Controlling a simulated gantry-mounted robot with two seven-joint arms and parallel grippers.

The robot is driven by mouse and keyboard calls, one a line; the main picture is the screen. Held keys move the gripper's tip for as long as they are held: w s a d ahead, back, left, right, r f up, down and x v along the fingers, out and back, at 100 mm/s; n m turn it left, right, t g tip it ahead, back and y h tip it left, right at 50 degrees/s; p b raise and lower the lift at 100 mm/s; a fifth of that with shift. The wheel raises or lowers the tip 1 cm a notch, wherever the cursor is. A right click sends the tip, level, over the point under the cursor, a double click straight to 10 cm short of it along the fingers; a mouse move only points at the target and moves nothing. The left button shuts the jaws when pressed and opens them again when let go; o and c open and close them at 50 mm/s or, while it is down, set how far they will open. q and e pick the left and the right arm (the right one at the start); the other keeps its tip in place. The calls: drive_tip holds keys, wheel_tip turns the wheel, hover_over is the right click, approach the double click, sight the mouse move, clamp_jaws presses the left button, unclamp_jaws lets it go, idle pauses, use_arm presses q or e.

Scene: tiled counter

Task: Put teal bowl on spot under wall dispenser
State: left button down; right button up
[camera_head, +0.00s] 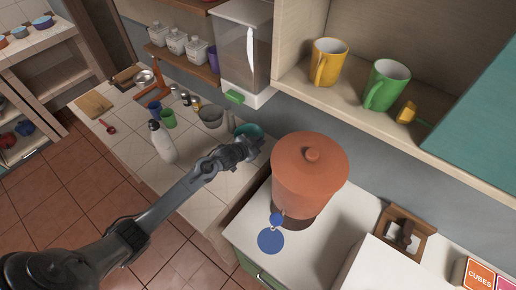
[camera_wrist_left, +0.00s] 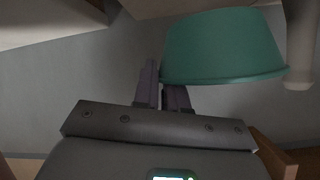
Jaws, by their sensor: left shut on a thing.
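The teal bowl (camera_head: 249,131) is at the wall edge of the tiled counter, below the wall dispenser (camera_head: 243,45) with its green lever (camera_head: 234,96). My left gripper (camera_head: 243,147) reaches in from the left and is shut on the bowl's near rim. In the left wrist view, the teal bowl (camera_wrist_left: 222,48) fills the top middle, with its rim at the fingers (camera_wrist_left: 163,92). The gripper partly hides the bowl in the head view. I cannot tell whether the bowl touches the counter, and no marked spot shows. My right gripper is not in view.
A grey cup (camera_head: 211,117) stands just left of the bowl, and a white bottle (camera_head: 161,142) stands farther left. A large terracotta pot (camera_head: 309,175) is close on the right. A shelf with yellow (camera_head: 329,63) and green (camera_head: 386,86) mugs hangs above right.

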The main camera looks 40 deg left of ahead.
use_arm(q)
drive_tip(key=shift+f, duration=2.15)
drive_tip(key=c, duration=1.2)
unclamp_jaws()
